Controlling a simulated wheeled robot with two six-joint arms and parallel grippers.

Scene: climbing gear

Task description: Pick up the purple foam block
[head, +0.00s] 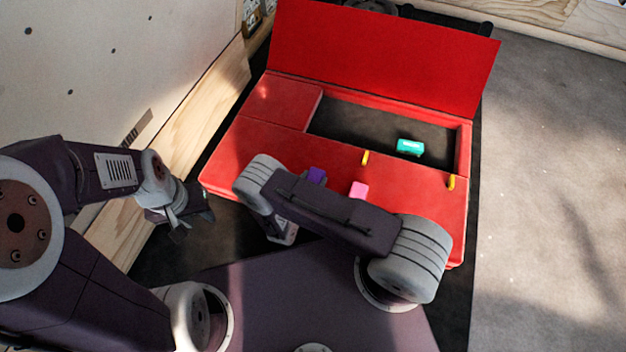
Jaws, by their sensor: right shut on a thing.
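The purple foam block (316,176) shows just above the far edge of my right arm, against the red surface of a large box. Its lower part is hidden by that arm. My right arm folds across the front of the box, and its gripper is hidden behind the arm, so its hold on the block does not show. My left gripper (187,213) hangs left of the red box, over dark floor, well apart from the block. Its fingers are too dark and small to judge their opening.
A pink block (359,190) sits on the red box (250,145), right of the purple one. A teal block (410,147) lies in the open dark compartment. Yellow pieces (365,158) are at its front edge. The red lid (385,55) stands raised behind. A pale wall (90,70) is left.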

